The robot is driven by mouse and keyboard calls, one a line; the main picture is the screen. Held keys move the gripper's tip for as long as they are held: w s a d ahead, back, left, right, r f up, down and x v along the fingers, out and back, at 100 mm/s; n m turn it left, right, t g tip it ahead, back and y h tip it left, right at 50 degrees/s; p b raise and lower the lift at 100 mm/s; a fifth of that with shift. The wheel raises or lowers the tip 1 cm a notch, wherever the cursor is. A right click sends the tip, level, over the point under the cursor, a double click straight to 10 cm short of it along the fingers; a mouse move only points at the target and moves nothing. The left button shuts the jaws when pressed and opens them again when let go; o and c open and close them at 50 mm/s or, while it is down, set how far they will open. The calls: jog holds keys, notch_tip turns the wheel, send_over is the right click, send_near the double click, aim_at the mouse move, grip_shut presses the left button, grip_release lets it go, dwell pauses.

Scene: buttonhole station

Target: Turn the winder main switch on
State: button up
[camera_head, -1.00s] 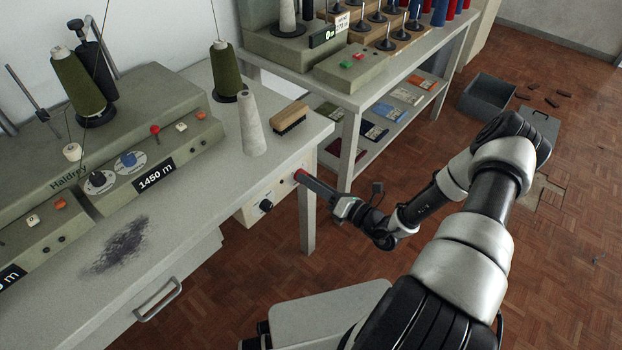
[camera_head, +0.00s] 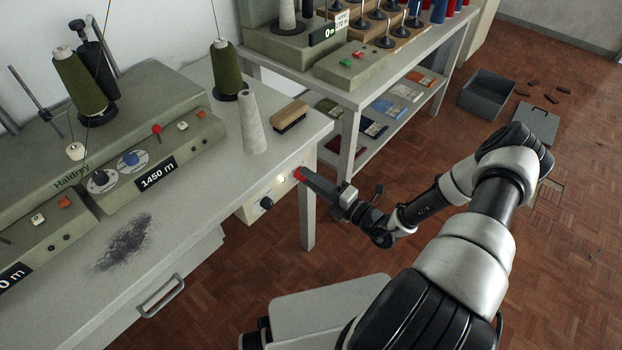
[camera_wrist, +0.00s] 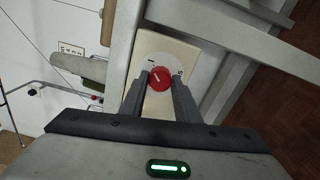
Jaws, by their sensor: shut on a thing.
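In the head view the red knob (camera_head: 299,174) is on the right end of the cream panel (camera_head: 256,190) under the table edge. My gripper (camera_wrist: 160,84) is shut on the knob, one finger on each side. In the head view my gripper (camera_head: 305,178) reaches it from the right. A small pale lamp (camera_head: 281,178) glows on the panel left of the knob.
A black knob (camera_head: 266,203) is on the same panel. The winder (camera_head: 130,150), a grey cone (camera_head: 252,125) and a brush (camera_head: 290,116) are on the table above. A table leg (camera_head: 307,220) stands just below my gripper. A second bench (camera_head: 350,95) is behind.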

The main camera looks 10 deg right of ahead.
dwell(0.4)
jog(key=o, duration=1)
jog(key=shift+o, duration=0.2)
jog(key=p+v, duration=0.1)
jog(key=v, duration=1.6)
jog(key=shift+s+d, duration=0.2)
